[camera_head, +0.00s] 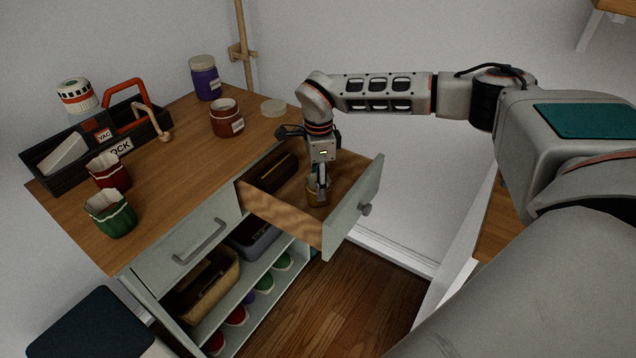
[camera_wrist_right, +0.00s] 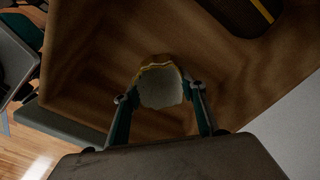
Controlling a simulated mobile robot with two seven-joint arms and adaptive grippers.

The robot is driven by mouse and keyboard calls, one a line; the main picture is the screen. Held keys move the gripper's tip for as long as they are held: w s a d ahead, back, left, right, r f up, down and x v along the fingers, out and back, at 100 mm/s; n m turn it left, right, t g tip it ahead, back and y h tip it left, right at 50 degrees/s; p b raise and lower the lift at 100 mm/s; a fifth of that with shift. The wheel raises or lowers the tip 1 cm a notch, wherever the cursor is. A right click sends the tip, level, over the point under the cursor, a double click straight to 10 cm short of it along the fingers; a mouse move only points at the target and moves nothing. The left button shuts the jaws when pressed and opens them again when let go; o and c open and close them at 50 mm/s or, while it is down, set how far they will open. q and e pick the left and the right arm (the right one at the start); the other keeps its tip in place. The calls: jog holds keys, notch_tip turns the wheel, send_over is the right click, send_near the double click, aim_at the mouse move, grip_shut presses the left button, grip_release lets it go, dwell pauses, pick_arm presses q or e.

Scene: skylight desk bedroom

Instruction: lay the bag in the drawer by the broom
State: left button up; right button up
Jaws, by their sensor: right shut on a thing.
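A small bag with a yellow rim (camera_wrist_right: 160,88) is between the two fingers of my right gripper (camera_wrist_right: 158,97) in the right wrist view. In the head view, my right gripper (camera_head: 321,188) points down inside the open drawer (camera_head: 350,214), shut on the bag (camera_head: 313,194). The bag is upright and low in the drawer; I cannot tell if it touches the drawer floor. A wooden pole (camera_head: 242,50), probably the broom, stands in the back corner behind the counter. My left gripper is out of view.
A dark object (camera_head: 272,172) lies at the drawer's left inside. The counter holds a red bag (camera_head: 108,172), a green bag (camera_head: 110,214), a toolbox (camera_head: 120,146), a red-brown jar (camera_head: 227,118) and a purple jar (camera_head: 205,78). A closed drawer (camera_head: 190,252) is at left.

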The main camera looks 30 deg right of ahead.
jog(key=shift+r, duration=0.15)
jog(key=o, duration=0.9)
jog(key=shift+f, duration=0.2)
jog(key=shift+c, duration=0.2)
jog(key=shift+r, duration=0.15)
notch_tip(320, 180, up, 12)
jog(key=p, duration=0.2)
